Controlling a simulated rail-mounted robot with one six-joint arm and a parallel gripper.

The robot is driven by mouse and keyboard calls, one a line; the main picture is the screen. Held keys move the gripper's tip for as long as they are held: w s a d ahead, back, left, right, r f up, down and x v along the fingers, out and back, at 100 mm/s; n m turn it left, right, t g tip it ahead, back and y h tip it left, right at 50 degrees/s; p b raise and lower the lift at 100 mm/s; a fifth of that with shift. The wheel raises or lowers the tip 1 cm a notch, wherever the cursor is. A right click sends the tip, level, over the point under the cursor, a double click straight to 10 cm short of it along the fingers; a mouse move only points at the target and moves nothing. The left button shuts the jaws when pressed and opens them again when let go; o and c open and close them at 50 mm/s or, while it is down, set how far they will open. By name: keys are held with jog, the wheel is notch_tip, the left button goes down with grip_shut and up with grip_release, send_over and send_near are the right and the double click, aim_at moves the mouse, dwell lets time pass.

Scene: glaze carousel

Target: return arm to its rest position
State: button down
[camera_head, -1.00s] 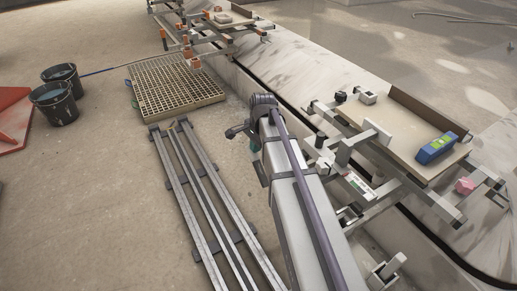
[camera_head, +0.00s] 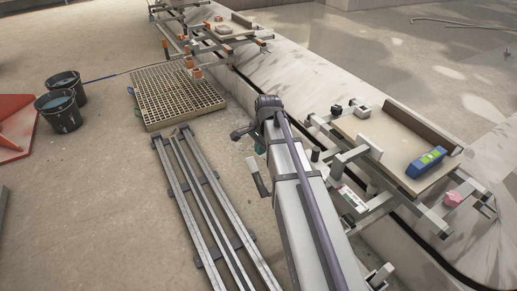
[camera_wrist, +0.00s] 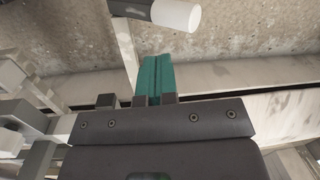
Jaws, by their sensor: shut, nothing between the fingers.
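In the wrist view my gripper (camera_wrist: 156,78) has its two teal fingers pressed together, with nothing held. The fingers point over a pale beam and rough concrete floor, apart from any object. A dark grip with a white end (camera_wrist: 176,14) shows beyond them. In the head view my arm reaches up the middle of the picture, left of the near carriage. The fingers are mostly hidden there by the arm.
The near carriage (camera_head: 362,127) stands right of my arm, bearing a blue device (camera_head: 426,162) and a pink knob (camera_head: 452,199). Metal rails (camera_head: 193,205), a grate (camera_head: 178,98) and buckets (camera_head: 58,110) lie left. A farther carriage (camera_head: 228,33) stands behind.

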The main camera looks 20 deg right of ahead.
notch_tip(320, 180, up, 7)
jog(key=w+p, duration=0.2)
jog(key=p, duration=0.2)
jog(key=shift+d+f, duration=0.15)
jog(key=shift+d, duration=0.05)
jog(key=s+a+r+n+h+p, duration=0.1)
jog(key=s+a+r+n+p, duration=0.1)
jog(key=s+a+n, duration=1.4)
notch_tip(320, 180, up, 28)
jog(key=d+p, duration=0.1)
jog(key=p, duration=2.8)
jog(key=shift+s+d+r+g, duration=0.15)
jog(key=shift+s+d+g, duration=0.1)
jog(key=shift+d+g, duration=0.15)
